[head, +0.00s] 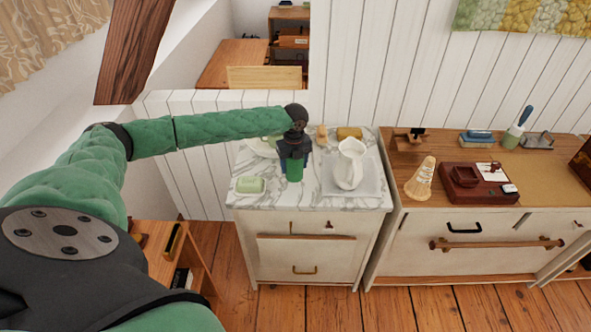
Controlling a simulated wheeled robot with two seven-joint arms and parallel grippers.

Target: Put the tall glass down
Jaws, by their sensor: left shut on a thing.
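The tall glass (294,171) is green and looks upright. My left gripper (294,155) is shut on it, over the marble top (310,197) of a small white cabinet. The gripper points down and hides the upper part of the glass. I cannot tell whether the bottom of the glass touches the marble. My right gripper is not in view.
A white pitcher (349,165) stands on a tray (369,181) just right of the glass. A green soap-like block (251,185) lies to the left. A pale dish (259,148) is behind. Bare marble shows in front. A wooden-topped dresser (444,164) stands to the right.

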